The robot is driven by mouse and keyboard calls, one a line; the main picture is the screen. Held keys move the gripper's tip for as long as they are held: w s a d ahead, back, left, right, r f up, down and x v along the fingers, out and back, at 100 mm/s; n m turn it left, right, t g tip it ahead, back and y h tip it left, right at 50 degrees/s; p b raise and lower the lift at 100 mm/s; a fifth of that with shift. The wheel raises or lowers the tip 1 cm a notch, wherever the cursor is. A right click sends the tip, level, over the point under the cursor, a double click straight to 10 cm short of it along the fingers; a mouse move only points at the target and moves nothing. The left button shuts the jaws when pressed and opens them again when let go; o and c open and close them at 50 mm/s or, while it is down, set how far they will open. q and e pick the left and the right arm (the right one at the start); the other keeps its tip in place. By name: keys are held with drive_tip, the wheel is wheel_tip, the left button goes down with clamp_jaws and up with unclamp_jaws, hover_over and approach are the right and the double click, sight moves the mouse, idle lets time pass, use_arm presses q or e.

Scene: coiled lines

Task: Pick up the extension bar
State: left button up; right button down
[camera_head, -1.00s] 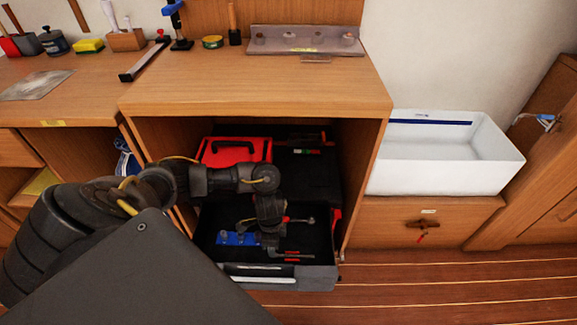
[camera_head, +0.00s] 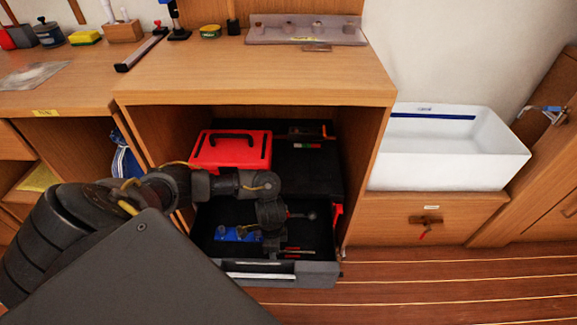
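An open dark drawer (camera_head: 318,268) holds a few tools. A ratchet-like tool with a red part (camera_head: 303,215) lies to the right of my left gripper, and a blue item (camera_head: 228,234) lies to its left. Thin bars with red marks (camera_head: 296,251) lie near the drawer's front; I cannot tell for sure which piece is the extension bar. My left gripper (camera_head: 271,250) points down into the drawer between these tools. Its fingers are small and dark against the dark lining, so their opening and any contact are unclear. My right gripper is out of view.
A red case (camera_head: 232,150) and a black case (camera_head: 306,170) sit behind the drawer inside the wooden cabinet (camera_head: 250,80). A white bin (camera_head: 450,160) stands to the right.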

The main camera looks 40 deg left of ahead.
use_arm(q)
drive_tip(key=shift+c, duration=0.4)
clamp_jaws()
